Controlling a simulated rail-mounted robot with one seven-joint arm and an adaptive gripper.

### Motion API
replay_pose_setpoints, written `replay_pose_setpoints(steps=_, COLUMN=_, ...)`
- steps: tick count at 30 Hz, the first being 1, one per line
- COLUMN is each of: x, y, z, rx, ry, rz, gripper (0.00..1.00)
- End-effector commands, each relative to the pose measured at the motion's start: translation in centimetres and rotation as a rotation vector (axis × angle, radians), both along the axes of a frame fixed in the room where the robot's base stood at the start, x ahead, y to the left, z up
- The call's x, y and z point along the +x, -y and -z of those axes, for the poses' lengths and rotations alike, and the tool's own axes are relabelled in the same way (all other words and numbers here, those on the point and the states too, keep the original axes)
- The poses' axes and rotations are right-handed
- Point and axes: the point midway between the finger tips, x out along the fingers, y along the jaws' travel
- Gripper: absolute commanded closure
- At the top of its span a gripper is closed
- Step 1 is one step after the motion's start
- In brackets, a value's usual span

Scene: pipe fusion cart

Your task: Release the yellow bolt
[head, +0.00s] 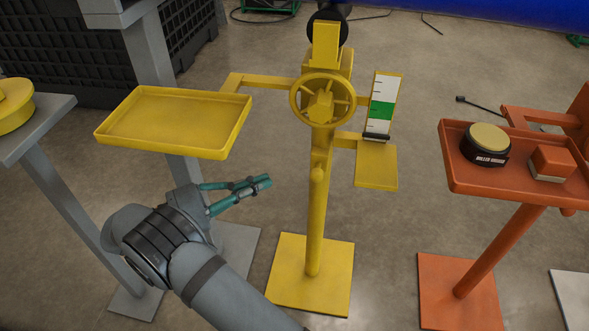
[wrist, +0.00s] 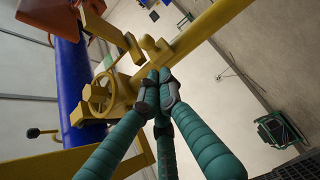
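A yellow stand (head: 318,225) with a spoked handwheel (head: 322,98) stands near the middle of the head view. A small rounded yellow peg (head: 317,176) sticks out on its post below the wheel; it may be the bolt, but I cannot tell for sure. My gripper (head: 264,182) is left of the post and apart from it in the head view. Its teal fingers come together at the tips, with nothing visible between them. In the wrist view the fingertips (wrist: 158,82) overlap the picture of the yellow stand, and the handwheel (wrist: 98,94) is left of them.
A yellow tray (head: 175,119) is left of the stand, above my gripper in the picture. A scale panel (head: 383,105) with a green band is right of the wheel. An orange tray (head: 500,185) holds a round button and a small block. Floor (head: 410,215) shows between the stands.

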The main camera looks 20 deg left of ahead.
Motion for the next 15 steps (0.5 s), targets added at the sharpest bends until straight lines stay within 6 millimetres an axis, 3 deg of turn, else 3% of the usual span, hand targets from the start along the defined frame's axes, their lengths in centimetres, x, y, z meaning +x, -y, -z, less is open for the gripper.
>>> replay_pose_setpoints(steps=15, x=5.2, y=5.4, z=0.4, rx=0.0, ry=0.0, rz=0.003, gripper=1.0)
